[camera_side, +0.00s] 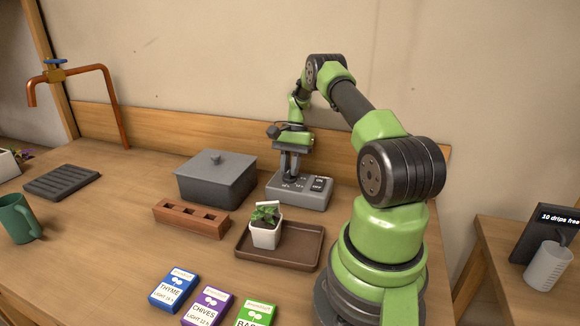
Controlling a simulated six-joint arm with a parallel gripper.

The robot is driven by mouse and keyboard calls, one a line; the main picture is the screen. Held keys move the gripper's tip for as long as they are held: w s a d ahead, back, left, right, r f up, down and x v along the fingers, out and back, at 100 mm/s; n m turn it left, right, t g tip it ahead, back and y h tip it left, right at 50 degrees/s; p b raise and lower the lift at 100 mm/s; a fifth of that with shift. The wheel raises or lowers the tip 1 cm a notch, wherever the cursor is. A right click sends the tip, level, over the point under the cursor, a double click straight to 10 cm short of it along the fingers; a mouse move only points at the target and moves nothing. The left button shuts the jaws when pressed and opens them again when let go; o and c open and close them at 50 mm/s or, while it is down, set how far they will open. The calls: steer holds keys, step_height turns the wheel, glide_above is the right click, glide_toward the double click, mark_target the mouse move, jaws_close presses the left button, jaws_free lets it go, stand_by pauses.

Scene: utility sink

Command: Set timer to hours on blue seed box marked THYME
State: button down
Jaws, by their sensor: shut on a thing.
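The timer (314,201) is a grey box at the back middle, with a dial face carrying small hour marks and an ON/OFF rocker at its right. My gripper (291,176) points down over the dial and is shut on the dial knob, which the fingers mostly hide. I cannot tell which mark the knob points to. The blue seed box (173,289) marked THYME lies at the front; its lower line reads LIGHT and an hour figure too small to read surely. A purple CHIVES box (208,308) and a green box (257,314), cut by the frame edge, lie beside it.
A lidded grey box (216,183) stands left of the timer. A brick (192,219) with holes and a brown tray (302,246) with a potted plant (265,230) stand in front. A green mug (17,218), dark rack (62,182) and copper tap (105,90) are left.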

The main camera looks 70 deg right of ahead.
steer(key=shift+a+f, duration=0.1)
steer(key=shift+f, duration=0.05)
steer(key=c, duration=1.1)
jaws_free()
steer(key=shift+r, duration=0.3)
steer(key=v, duration=0.2)
steer(key=a+v, duration=0.1)
steer(key=v, duration=0.5)
steer(key=shift+a+r, duration=0.35)
steer(key=shift+r, duration=0.6)
